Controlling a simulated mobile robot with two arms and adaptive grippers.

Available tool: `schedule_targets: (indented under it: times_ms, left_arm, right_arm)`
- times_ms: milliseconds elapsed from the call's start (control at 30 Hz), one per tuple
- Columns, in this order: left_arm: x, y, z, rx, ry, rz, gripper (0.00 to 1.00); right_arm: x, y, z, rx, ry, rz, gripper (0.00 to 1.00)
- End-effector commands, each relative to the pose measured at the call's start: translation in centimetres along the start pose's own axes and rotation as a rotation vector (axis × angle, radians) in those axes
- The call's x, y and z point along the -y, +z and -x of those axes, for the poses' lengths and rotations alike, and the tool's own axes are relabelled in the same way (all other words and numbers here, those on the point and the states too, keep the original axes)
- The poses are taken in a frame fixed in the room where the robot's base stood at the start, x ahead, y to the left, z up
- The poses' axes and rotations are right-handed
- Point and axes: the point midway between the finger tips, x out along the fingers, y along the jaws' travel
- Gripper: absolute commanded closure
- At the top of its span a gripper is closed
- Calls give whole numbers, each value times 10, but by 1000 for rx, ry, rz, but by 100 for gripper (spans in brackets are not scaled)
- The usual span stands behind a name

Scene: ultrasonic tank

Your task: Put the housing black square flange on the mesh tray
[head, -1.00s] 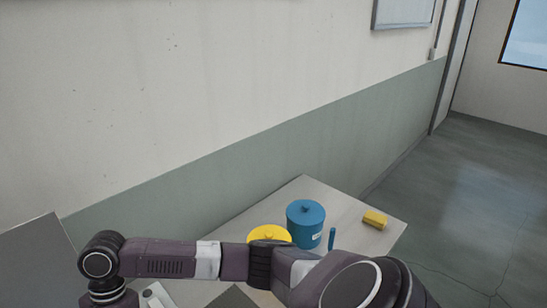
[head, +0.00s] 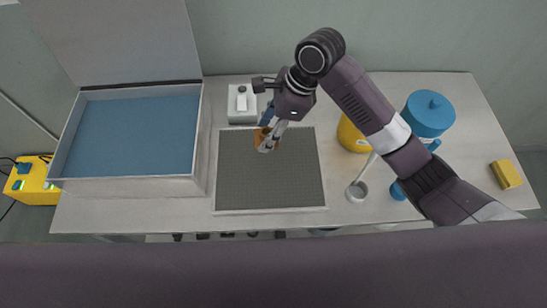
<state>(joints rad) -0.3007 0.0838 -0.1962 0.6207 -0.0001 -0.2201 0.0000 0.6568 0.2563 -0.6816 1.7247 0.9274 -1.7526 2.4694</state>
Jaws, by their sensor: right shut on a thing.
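The mesh tray (head: 275,185) is a dark grey mesh square with a pale rim, lying flat in the middle of the bench. My right gripper (head: 267,141) points down over the tray's back part, left of its middle. It is shut on a small orange-brown part (head: 260,137), which I take to be the housing. The fingers hide much of it, and I cannot make out a black square flange. I cannot tell whether the part touches the mesh or is just above it. My left gripper is not in view.
An open tank (head: 198,150) with blue liquid stands left of the tray, its lid raised. A white device (head: 235,116) is behind the tray. A yellow container (head: 350,137), blue lidded pot (head: 428,114), small grey cup (head: 357,192) and yellow block (head: 506,174) are at the right.

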Motion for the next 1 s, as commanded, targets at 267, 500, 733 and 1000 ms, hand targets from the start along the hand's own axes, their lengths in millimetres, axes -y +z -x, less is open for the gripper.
schedule_targets:
  times_ms: [267,500,733,1000]
  left_arm:
    - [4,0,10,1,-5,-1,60]
    - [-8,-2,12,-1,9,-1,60]
    - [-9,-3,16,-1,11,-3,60]
    - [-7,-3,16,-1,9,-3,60]
  right_arm:
    - [0,-28,-65,-1,1,-2,85]
    - [1,-38,-92,1,-1,1,85]
    - [0,-50,-121,-1,1,0,85]
    - [1,-55,-132,2,-3,3,85]
